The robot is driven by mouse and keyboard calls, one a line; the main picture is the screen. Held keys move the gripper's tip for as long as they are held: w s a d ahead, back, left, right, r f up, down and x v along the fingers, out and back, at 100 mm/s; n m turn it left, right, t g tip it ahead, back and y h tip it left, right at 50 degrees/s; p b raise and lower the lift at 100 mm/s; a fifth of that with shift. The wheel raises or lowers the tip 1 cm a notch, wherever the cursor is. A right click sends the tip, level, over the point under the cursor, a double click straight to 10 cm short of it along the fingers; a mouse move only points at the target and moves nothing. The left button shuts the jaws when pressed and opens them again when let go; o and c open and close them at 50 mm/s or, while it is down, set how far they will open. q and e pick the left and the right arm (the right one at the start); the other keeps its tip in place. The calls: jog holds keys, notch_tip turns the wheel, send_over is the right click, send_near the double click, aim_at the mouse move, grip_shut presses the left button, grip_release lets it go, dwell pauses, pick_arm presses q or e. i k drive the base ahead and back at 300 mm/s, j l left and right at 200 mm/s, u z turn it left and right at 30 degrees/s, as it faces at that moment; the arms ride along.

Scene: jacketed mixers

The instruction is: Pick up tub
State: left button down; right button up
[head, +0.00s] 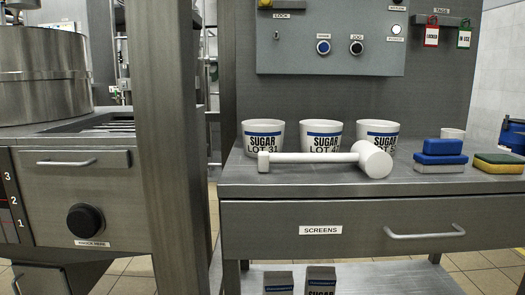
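Three white tubs with blue bands stand upright in a row on the grey metal counter (440,184). The left tub (249,128) reads SUGAR LOT 31. The middle tub (307,132) reads SUGAR with a partly covered lot number. The right tub (391,128) also reads SUGAR, and the mallet head hides part of it. A white mallet (374,160) lies in front of the tubs, its handle pointing left across their lower parts. Neither of my grippers shows in the head view.
Sponges (440,148) in blue, grey, yellow and green lie on the counter's right side. A control panel (331,30) is mounted behind the counter. A metal post (172,130) and a large steel vessel (40,80) stand left. A drawer (350,232) is below.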

aim_at(317, 136)
jog(key=i+j+z, duration=0.15)
jog(key=j, duration=0.6)
jog(key=j+z, duration=0.1)
jog(key=j, duration=0.65)
